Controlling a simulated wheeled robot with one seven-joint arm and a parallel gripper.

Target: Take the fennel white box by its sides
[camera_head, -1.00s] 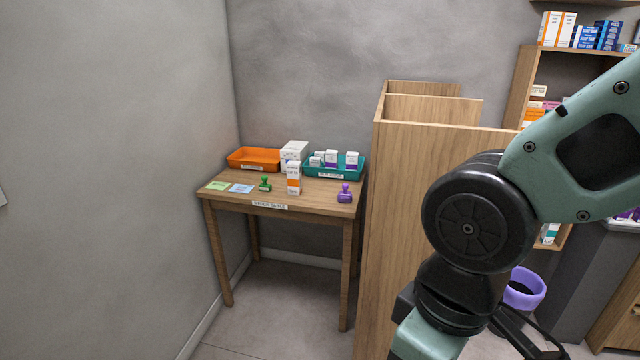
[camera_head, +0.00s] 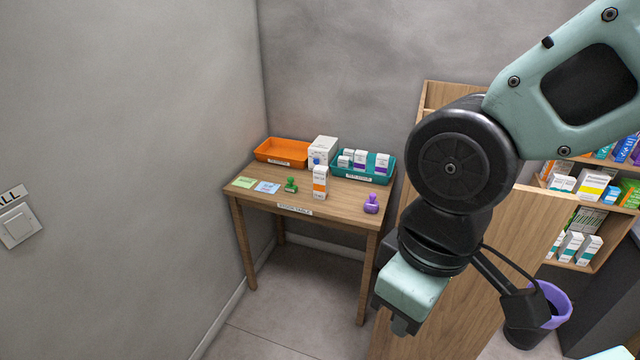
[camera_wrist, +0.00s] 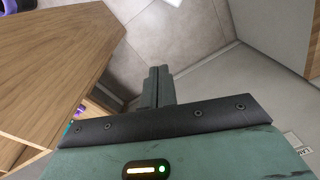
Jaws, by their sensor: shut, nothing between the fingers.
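A white box with an orange band (camera_head: 320,183) stands upright near the front middle of the wooden table. Its print is too small to read, so I cannot tell if it is the fennel box. Other white boxes (camera_head: 360,160) stand in the teal tray (camera_head: 345,173) behind it, and a larger white box (camera_head: 323,149) stands at the back. My gripper (camera_wrist: 158,85) is shut and empty in the wrist view, pointing at the floor. In the head view my gripper (camera_head: 400,325) hangs right of the table, well apart from the boxes.
The table (camera_head: 270,203) also holds an orange tray (camera_head: 282,152), a green stamp (camera_head: 291,185), a purple stamp (camera_head: 371,204) and two cards. A wooden partition (camera_head: 490,270) stands right of the table, close to my arm. Floor is clear before the table.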

